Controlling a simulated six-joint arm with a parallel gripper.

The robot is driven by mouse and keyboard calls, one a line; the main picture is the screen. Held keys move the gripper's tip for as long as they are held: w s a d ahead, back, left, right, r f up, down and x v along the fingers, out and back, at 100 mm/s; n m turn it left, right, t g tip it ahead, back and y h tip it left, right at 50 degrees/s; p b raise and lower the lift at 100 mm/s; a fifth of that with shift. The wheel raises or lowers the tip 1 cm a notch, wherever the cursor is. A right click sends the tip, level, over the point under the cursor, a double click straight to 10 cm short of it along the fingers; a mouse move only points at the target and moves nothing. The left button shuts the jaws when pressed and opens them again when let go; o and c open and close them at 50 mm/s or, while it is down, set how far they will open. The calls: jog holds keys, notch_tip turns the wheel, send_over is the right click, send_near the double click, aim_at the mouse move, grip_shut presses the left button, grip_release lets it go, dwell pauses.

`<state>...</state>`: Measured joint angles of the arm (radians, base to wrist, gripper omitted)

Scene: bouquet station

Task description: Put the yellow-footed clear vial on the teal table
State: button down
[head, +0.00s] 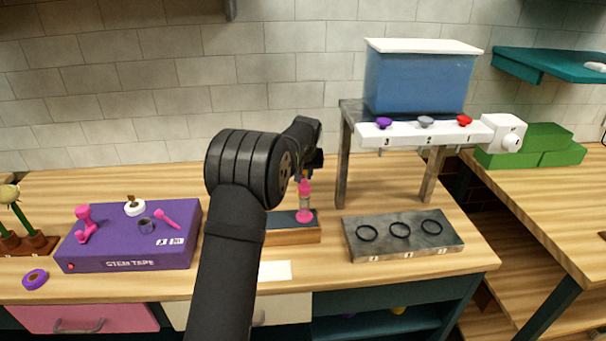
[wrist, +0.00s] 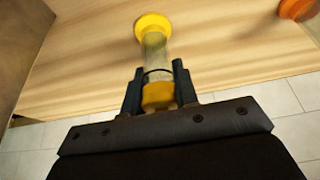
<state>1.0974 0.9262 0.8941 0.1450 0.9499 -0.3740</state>
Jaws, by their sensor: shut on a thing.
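My gripper (wrist: 157,78) is shut on the clear vial (wrist: 156,55) near its yellow end (wrist: 158,96). The vial's wide yellow foot (wrist: 153,24) points away from the gripper, over pale wood. In the head view my gripper (head: 318,160) is beside the grey stand, above the back of the wooden bench; my arm hides most of it, and the vial cannot be made out there. A teal top (head: 550,66), which looks like the teal table, is at the upper right, far from my gripper.
A pink-footed vial (head: 305,203) stands on a dark-topped block below my gripper. A blue tank (head: 418,82) sits on the grey stand (head: 345,160). A slab with black rings (head: 375,252) is in front. A purple box (head: 125,250) is left; green blocks (head: 540,150) are right.

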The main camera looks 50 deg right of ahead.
jog(key=c, duration=1.1)
grip_release()
jog(key=shift+f, duration=0.1)
jog(key=v, duration=1.2)
jog(key=shift+r, duration=0.2)
jog(key=shift+f, duration=0.1)
jog(key=x, duration=1.2)
jog(key=shift+f, duration=0.35)
notch_tip(320, 180, up, 3)
jog(key=shift+r, duration=0.7)
